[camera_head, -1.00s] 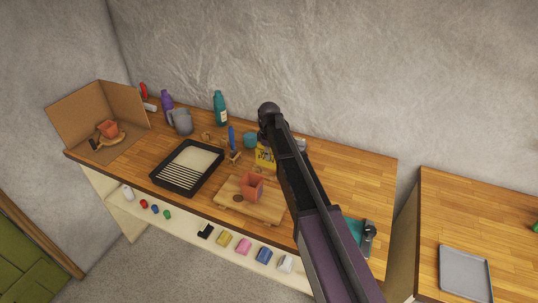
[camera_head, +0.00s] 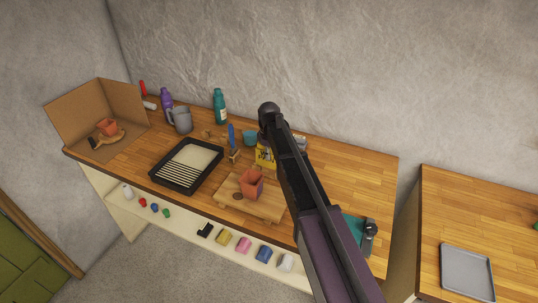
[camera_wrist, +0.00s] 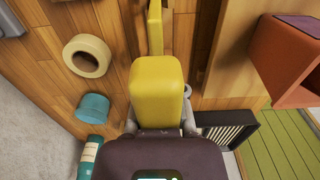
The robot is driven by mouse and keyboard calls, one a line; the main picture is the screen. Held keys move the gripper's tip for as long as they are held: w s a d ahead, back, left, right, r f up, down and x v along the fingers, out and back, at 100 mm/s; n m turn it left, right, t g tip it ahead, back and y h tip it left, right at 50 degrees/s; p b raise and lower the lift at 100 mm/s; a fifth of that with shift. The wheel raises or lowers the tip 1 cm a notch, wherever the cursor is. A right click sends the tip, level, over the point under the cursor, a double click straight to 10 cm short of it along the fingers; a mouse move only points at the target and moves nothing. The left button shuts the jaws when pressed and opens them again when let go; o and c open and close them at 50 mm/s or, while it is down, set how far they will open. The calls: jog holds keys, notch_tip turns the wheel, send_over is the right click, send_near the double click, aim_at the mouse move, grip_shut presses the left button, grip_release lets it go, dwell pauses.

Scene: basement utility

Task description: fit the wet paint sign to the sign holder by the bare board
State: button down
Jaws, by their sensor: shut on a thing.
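The yellow wet paint sign (camera_head: 264,157) has dark markings and shows beside my arm in the head view. In the wrist view its yellow block (camera_wrist: 157,88) is between the fingers of my gripper (camera_wrist: 160,124), which is shut on it. A thin yellow part shows beyond the block. My arm hides the gripper in the head view. A small wooden stand (camera_head: 234,157) with a blue upright piece is left of the sign. I cannot tell which piece is the sign holder.
A black paint tray (camera_head: 157,179) lies left of the board. A teal cup (camera_head: 249,138), teal bottle (camera_head: 220,107), grey jug (camera_head: 180,120) and purple bottle (camera_head: 167,99) stand behind. A tape roll (camera_wrist: 87,56) is near the sign.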

aim_at(269, 167)
jog(key=shift+f+b, duration=1.75)
jog(key=shift+f, duration=0.05)
jog(key=c, duration=0.6)
grip_release()
jog(key=shift+r, duration=0.1)
jog(key=shift+c, duration=0.2)
jog(key=shift+r, duration=0.15)
notch_tip(269, 167, up, 9)
jog(key=p, duration=0.9)
jog(key=shift+r+p, duration=0.1)
jog(key=shift+p, duration=0.25)
jog(key=shift+s+d, duration=0.1)
jog(key=s+d+f+m+b, duration=0.2)
jog(key=s+d+m, duration=0.5)
jog(key=s+d, duration=0.4)
jog(key=s+d+f+m+b, duration=0.1)
jog(key=s+d+m, duration=0.6)
jog(key=s+d, duration=0.4)
jog(key=s, duration=0.3)
jog(key=shift+s+f+b, duration=0.4)
jog(key=shift+d, duration=0.1)
